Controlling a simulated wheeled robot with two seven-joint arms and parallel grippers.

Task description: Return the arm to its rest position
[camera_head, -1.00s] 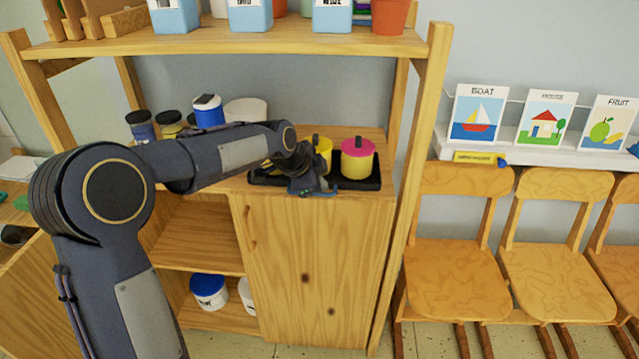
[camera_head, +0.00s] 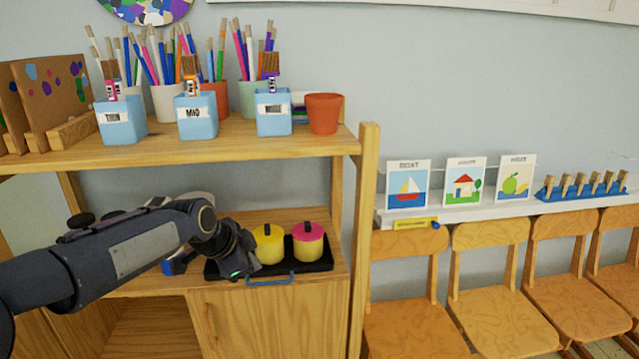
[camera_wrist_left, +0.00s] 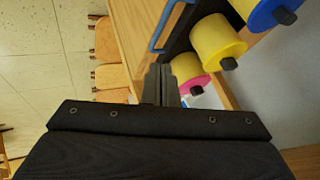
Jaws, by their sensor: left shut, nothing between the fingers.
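My left arm enters the head view from the left, low across the shelf. Its gripper (camera_head: 243,265) points down at the left part of a black tray (camera_head: 318,266). In the wrist view the left gripper (camera_wrist_left: 161,72) has its fingers together with nothing between them. On the tray stand a yellow-lidded pot (camera_head: 268,246) and a pink-lidded yellow pot (camera_head: 308,243). The wrist view also shows a yellow pot with a blue lid (camera_wrist_left: 270,12), which my gripper appears to hide in the head view. Whether the gripper touches the tray is unclear. My right gripper is not in view.
The wooden shelf's upper board (camera_head: 230,142) is above my forearm, with blue boxes (camera_head: 198,117), brushes and a terracotta pot (camera_head: 323,113) on it. A shelf post (camera_head: 362,220) stands right of the tray. Chairs (camera_head: 490,290) and picture cards (camera_head: 465,182) are farther right.

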